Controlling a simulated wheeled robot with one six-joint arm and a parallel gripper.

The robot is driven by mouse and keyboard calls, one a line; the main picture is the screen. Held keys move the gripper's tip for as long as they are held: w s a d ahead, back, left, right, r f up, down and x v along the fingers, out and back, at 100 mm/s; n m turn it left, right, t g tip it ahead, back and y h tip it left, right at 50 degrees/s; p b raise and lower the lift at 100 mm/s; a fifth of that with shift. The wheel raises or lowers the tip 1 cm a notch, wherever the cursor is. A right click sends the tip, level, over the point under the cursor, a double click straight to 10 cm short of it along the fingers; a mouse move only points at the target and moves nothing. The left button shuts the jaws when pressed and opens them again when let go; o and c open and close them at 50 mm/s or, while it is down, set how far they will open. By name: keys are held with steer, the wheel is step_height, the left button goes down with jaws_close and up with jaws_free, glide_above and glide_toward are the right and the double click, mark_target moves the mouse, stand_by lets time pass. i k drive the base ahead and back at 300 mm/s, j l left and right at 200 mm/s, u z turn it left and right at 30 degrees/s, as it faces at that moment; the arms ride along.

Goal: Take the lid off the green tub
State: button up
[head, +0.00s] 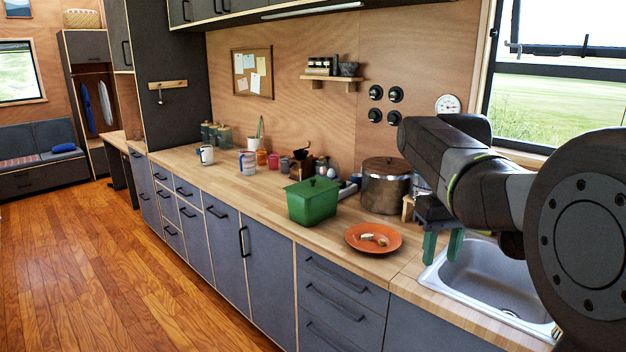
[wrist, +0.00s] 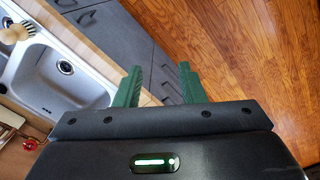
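The green tub (head: 312,205) stands on the wooden counter, left of the orange plate. Its green lid (head: 312,186) sits on top, with a small dark knob in the middle. My gripper (head: 441,246) hangs over the front edge of the sink, to the right of the tub and well apart from it. Its two green fingers are spread with nothing between them. In the wrist view my gripper (wrist: 158,85) points down past the counter edge toward drawers and floor. The tub is not in the wrist view.
An orange plate (head: 373,238) with food on it lies between tub and sink. A large lidded pot (head: 386,188) stands behind the plate. Mugs, jars and a grinder crowd the counter behind and left of the tub. The sink (head: 490,285) is at right; the floor in front is clear.

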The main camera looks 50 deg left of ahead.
mark_target(310, 188)
steer(key=i+j, duration=0.15)
steer(key=j, duration=0.5)
steer(key=i+j+z, duration=0.1)
steer(key=j, duration=0.55)
steer(key=i+j+z, duration=0.1)
steer(key=j, duration=0.55)
steer(key=i+j, duration=0.2)
steer(key=j, duration=0.45)
steer(key=i+j+z, duration=0.1)
steer(key=j, duration=0.55)
steer(key=i+j, duration=0.1)
steer(key=j, duration=0.6)
steer(key=l+z, duration=0.05)
